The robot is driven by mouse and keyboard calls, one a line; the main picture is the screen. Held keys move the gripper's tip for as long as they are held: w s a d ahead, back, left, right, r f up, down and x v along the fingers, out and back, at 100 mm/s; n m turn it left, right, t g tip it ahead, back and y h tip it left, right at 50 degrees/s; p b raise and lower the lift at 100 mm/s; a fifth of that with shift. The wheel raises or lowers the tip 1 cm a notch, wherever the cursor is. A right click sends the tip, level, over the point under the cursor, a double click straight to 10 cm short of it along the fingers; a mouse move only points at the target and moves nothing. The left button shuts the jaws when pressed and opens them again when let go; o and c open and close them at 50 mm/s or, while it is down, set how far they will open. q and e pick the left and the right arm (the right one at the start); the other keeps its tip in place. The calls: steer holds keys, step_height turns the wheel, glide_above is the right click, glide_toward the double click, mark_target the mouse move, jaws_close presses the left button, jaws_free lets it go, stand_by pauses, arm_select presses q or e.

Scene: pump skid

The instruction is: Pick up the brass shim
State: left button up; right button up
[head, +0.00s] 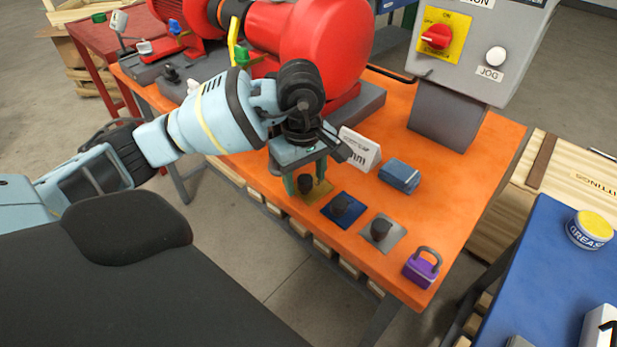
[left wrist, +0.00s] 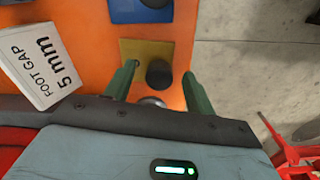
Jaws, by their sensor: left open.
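The brass shim is a gold-coloured square plate (head: 322,189) with a dark round knob, lying flat on the orange bench at the near end of a row of shims. It also shows in the left wrist view (left wrist: 135,49), with its knob (left wrist: 159,73) between my fingers. My left gripper (head: 306,181) is open and points down over the plate, one green finger on each side of the knob. In the left wrist view my left gripper (left wrist: 160,88) shows a gap between each finger and the knob. My right gripper is not in view.
A blue shim (head: 337,219) and a grey shim (head: 397,231) lie beside it, then a purple padlock (head: 421,271). A white "FOOT GAP 5 mm" sign (left wrist: 40,65) and a blue box (head: 399,176) stand close by. A red pump (head: 325,45) is behind. The bench's front edge is near.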

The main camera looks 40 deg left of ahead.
mark_target(303, 179)
arm_select(q)
steer(key=c, duration=1.1)
steer(key=shift+r, duration=0.1)
steer(key=shift+r, duration=0.4)
steer(key=r, duration=0.2)
steer(key=shift+s+a+r, duration=0.2)
steer(key=shift+s+r, duration=0.05)
steer(key=shift+r, duration=0.05)
steer(key=s+a+b, duration=0.1)
steer(key=s+a, duration=0.1)
steer(key=s, duration=0.2)
steer(key=s+a, duration=0.2)
steer(key=s, duration=0.2)
steer(key=s+a+r+b, duration=0.1)
steer(key=s+a, duration=0.1)
steer(key=s, duration=0.2)
steer(key=shift+s+a+b, duration=0.1)
steer(key=shift+a+b, duration=0.25)
steer(key=shift+a, duration=0.05)
steer(key=shift+c, duration=0.2)
steer(key=shift+s+a+r, duration=0.2)
steer(key=shift+s+a, duration=0.1)
steer(key=shift+s, duration=0.35)
